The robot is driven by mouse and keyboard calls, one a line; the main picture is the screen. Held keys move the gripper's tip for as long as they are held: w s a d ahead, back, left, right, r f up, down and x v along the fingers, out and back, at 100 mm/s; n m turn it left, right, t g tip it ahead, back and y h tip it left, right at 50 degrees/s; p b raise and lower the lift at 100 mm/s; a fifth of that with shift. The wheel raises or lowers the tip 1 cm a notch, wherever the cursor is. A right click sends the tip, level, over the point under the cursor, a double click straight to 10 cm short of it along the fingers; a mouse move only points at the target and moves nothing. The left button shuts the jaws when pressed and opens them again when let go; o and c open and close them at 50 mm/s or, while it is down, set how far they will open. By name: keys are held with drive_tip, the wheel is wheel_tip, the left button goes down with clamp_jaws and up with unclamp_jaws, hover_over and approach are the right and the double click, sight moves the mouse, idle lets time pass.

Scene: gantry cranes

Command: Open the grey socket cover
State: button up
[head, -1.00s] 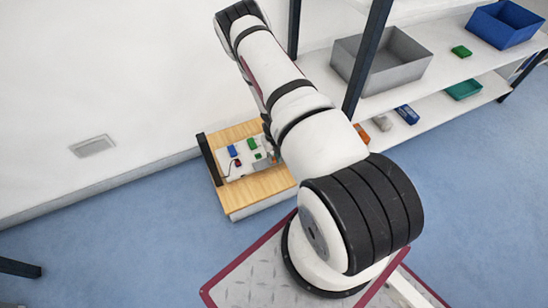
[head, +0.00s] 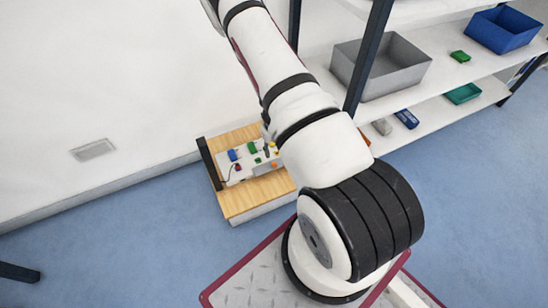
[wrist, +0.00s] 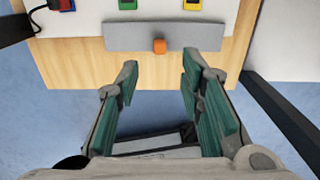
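A grey flat panel (wrist: 130,37) with a small orange knob (wrist: 159,46) lies along the near edge of a white board (wrist: 75,22) in the wrist view. I take this panel for the grey socket cover, but cannot tell whether it is raised. My gripper (wrist: 160,68) is open, its two green-padded fingers apart and empty, just on the near side of the panel and knob. In the head view the white board (head: 232,177) sits on a wooden-topped stand (head: 240,203); my arm hides the gripper and part of the stand.
Blue (head: 233,155) and green (head: 253,147) pieces are on the board, with a red plug (wrist: 64,5) and black cable on its left. A dark post (head: 209,163) stands at the stand's left edge. A shelf (head: 415,112) with bins is at right.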

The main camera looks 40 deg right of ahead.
wheel_tip(320, 180, up, 4)
drive_tip(key=shift+f, duration=0.1)
idle(0.6)
